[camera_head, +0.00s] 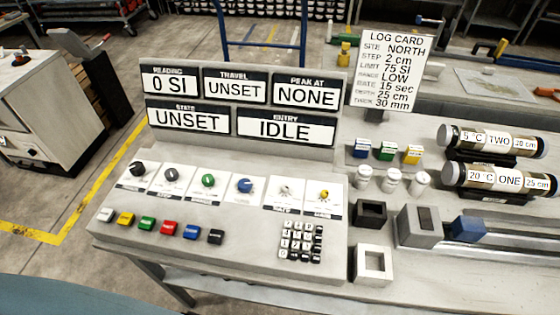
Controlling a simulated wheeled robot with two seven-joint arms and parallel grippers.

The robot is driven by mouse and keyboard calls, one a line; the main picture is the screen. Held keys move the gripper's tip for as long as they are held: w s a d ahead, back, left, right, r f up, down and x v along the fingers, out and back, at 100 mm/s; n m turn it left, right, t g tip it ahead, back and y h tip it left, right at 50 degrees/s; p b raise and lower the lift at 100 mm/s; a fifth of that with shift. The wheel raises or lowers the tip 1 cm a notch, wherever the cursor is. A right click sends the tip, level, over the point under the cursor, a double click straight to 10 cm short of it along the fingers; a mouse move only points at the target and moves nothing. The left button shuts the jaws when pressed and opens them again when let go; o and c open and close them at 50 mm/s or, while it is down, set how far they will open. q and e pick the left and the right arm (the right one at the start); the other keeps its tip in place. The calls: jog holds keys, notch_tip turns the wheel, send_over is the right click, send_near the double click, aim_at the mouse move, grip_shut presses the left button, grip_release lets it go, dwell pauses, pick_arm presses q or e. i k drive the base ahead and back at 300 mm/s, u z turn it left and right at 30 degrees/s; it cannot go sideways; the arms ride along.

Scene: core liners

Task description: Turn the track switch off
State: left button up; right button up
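A light grey control console (235,270) stands in front of me. Its panel has a silver toggle switch (286,191) and a yellow-tipped toggle switch (324,194), side by side to the right of several round knobs. The small labels under them are too blurred to read, so I cannot tell which is the track switch or its position. Display screens above read 0 SI (168,82), travel UNSET (235,90), peak at NONE (305,95), state UNSET (187,118) and entry IDLE (285,128). Neither gripper is in view.
Colored push buttons (169,228) line the console's front, with a keypad (301,240) at right. Further right are a black square holder (370,214), a white square holder (372,264), a grey block with a blue end on rails (419,226), two labeled cores (497,180) and a log card (391,70).

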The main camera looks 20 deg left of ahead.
aim_at(136, 169)
jog(key=k, duration=0.4)
jog(key=u, duration=0.85)
jog(key=i, duration=0.75)
jog(key=z, duration=0.1)
